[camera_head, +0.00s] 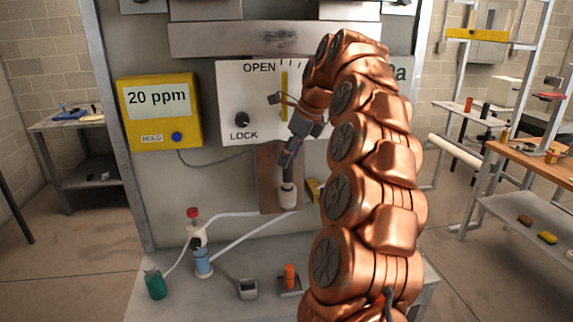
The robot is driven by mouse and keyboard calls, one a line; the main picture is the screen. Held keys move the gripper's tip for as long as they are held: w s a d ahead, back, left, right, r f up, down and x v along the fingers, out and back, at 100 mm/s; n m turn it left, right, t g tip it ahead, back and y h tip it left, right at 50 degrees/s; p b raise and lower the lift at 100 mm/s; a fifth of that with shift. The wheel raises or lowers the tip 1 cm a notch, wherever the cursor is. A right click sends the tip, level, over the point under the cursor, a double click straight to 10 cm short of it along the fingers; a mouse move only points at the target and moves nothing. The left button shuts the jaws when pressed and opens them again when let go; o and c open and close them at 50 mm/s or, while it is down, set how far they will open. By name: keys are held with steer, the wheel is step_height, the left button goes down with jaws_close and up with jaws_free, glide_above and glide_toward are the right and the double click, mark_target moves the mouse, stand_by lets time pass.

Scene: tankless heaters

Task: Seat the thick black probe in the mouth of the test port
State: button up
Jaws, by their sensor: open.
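The thick black probe (287,175) stands nearly upright at the brown backing plate (268,180). Its lower end meets the top of a short pale cylinder, which looks like the test port (288,199). From this angle I cannot tell how deep the probe sits in the mouth. My gripper (290,156) is open, pointing down at the probe's upper end. I cannot tell whether its fingers touch the probe. The copper arm hides the area to the right.
A yellow meter (160,110) reads 20 ppm, with a thin cable running toward the probe. A white OPEN/LOCK panel (238,88) is behind my gripper. White tubes, a red-capped bottle (196,228), a green bottle (155,284) and an orange-topped item (290,275) are on the bench.

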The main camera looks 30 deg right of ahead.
steer(key=p+v, duration=0.3)
steer(key=v, duration=0.4)
steer(key=shift+r, duration=0.25)
steer(key=shift+s, duration=0.1)
steer(key=s+a+f+n+g, duration=0.1)
steer(key=s+a+f+n, duration=0.3)
steer(key=a, duration=0.3)
steer(key=s+a+f+n+g, duration=0.1)
steer(key=s+a+n, duration=0.3)
steer(key=a+n, duration=0.3)
steer(key=s+a+f+n+g, duration=0.1)
steer(key=s+a+f+n, duration=0.3)
steer(key=a, duration=0.3)
steer(key=s+a+f+n+g+h, duration=0.1)
steer(key=s+a+f+n, duration=0.1)
steer(key=s+f+n, duration=0.5)
steer(key=s+a+f+n+g+h, duration=0.1)
steer(key=s+f+n, duration=0.6)
steer(key=s, duration=0.8)
steer(key=shift+s+a+f+n+g, duration=0.15)
steer(key=shift+a+f+n+g, duration=0.15)
steer(key=shift+a, duration=0.4)
